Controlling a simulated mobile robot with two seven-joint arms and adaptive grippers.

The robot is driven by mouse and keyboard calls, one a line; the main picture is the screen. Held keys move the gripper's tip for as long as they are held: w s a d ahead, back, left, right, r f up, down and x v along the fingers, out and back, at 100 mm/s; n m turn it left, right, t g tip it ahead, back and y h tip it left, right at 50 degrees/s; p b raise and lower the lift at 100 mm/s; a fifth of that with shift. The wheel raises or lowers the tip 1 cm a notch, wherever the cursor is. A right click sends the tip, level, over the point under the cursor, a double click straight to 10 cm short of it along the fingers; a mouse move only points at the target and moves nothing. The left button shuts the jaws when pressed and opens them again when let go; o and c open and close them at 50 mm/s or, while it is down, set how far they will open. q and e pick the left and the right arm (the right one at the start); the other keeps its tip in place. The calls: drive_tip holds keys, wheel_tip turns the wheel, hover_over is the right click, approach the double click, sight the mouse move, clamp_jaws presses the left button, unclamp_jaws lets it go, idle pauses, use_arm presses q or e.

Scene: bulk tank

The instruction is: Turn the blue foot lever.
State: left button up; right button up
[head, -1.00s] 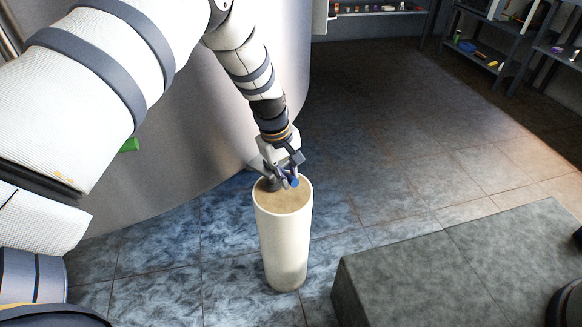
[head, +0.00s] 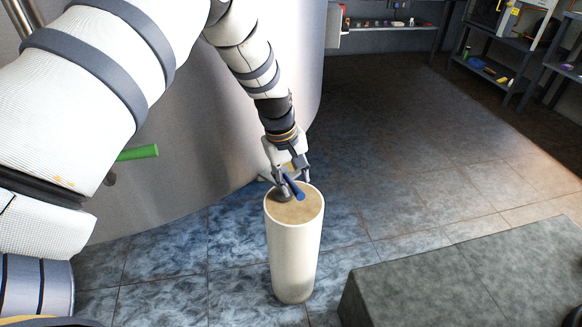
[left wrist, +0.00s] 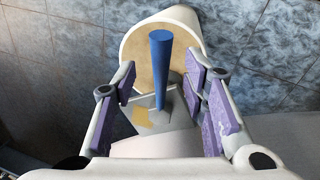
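The blue foot lever (head: 294,187) is a short blue rod that sits at the rim of a cream cylinder with a tan top (head: 292,250). In the left wrist view the blue lever (left wrist: 161,62) rises from a grey bracket (left wrist: 160,118). My left gripper (head: 292,177) is at the lever. Its purple-padded fingers (left wrist: 163,90) stand apart on either side of the lever, with visible gaps, so it is open. Part of the lever's grey mount is hidden behind the gripper in the head view. My right gripper is not in view.
A large metal tank (head: 185,175) curves behind my left arm, with a green handle (head: 138,153) on it. A grey block (head: 465,275) stands at the lower right. Shelves (head: 500,65) stand at the back right. The tiled floor between is clear.

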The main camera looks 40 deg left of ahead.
use_arm(q)
wheel_tip(320, 180, up, 9)
drive_tip(key=s, duration=0.1)
drive_tip(key=shift+s+a, duration=0.3)
drive_tip(key=shift+a, duration=0.1)
drive_tip(key=s+d+f+m+g+y+p, duration=0.1)
drive_tip(key=s+d+f+m+g, duration=0.15)
drive_tip(key=s+f, duration=0.75)
drive_tip(key=s+d+f+m+g+p, duration=0.1)
drive_tip(key=s+d+f+m, duration=0.3)
drive_tip(key=s+f, duration=0.6)
drive_tip(key=s+d+r+m, duration=0.1)
drive_tip(key=s+d+m, duration=0.1)
drive_tip(key=s, duration=0.8)
drive_tip(key=s+d+m, duration=0.3)
drive_tip(key=s, duration=0.8)
drive_tip(key=shift+s+d+r+g+p, duration=0.15)
drive_tip(key=shift+d+r+g+p, duration=0.05)
drive_tip(key=shift+r+g+p, duration=0.2)
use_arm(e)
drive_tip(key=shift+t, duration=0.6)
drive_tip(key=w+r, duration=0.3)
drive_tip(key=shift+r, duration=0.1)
use_arm(q)
drive_tip(key=shift+m, duration=0.25)
